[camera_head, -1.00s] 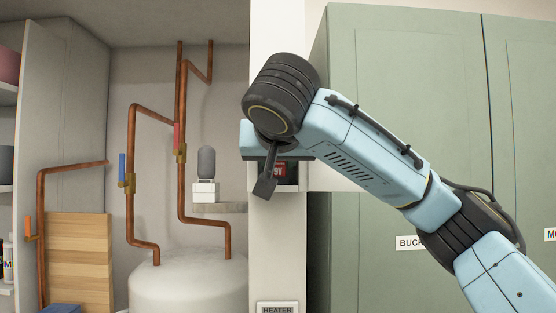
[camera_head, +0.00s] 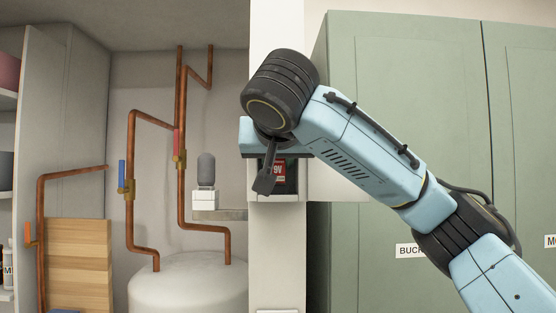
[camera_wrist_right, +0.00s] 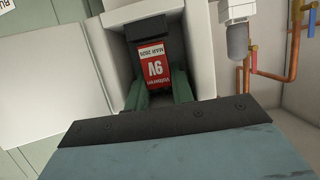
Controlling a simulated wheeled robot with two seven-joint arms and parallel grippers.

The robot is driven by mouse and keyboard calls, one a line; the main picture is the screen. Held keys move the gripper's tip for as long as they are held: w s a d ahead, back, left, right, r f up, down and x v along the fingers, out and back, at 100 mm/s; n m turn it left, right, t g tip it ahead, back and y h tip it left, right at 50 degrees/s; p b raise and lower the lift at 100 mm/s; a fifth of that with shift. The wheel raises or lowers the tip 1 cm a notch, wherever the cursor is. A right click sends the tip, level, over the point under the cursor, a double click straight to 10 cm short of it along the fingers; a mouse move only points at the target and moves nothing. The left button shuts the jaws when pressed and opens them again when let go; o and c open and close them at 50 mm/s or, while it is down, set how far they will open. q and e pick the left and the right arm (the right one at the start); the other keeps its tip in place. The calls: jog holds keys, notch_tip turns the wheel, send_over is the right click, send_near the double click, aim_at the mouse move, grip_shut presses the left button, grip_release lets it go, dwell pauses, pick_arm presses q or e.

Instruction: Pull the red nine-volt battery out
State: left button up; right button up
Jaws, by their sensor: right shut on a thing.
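The red nine-volt battery (camera_head: 291,175) shows in the head view at a dark opening in a pale box (camera_head: 279,196) on the white post. In the right wrist view the red battery (camera_wrist_right: 154,66), with white print, is in the dark recess of the box. My right gripper (camera_head: 267,180) is at the opening, a dark finger in front of the battery. In the wrist view its dark green fingers (camera_wrist_right: 157,92) are on both sides of the battery, and the gripper is shut on it. How deep the battery sits is hard to tell. My left gripper is not in view.
The box's open flap (camera_wrist_right: 55,112) shows as a pale panel at left in the wrist view. Copper pipes (camera_head: 181,120), a small grey-topped device (camera_head: 206,170) on a shelf and a white tank (camera_head: 188,287) are left of the post. Green cabinets (camera_head: 405,80) stand right.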

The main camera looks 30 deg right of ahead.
aim_at(277, 162)
jog(key=shift+s+r, duration=0.1)
jog(key=shift+r, duration=0.15)
jog(key=shift+s+a+b, duration=0.2)
jog(key=shift+b, duration=0.25)
jog(key=shift+s+a+f+b, duration=0.1)
jog(key=shift+s+a+b, duration=0.3)
jog(key=shift+s+b, duration=0.15)
jog(key=shift+s+a+b, duration=0.35)
jog(key=shift+s+b, duration=0.05)
jog(key=shift+s, duration=0.2)
jog(key=s+a+b, duration=0.3)
jog(key=s+b, duration=0.2)
jog(key=shift+s+a, duration=0.2)
jog(key=shift+s, duration=0.1)
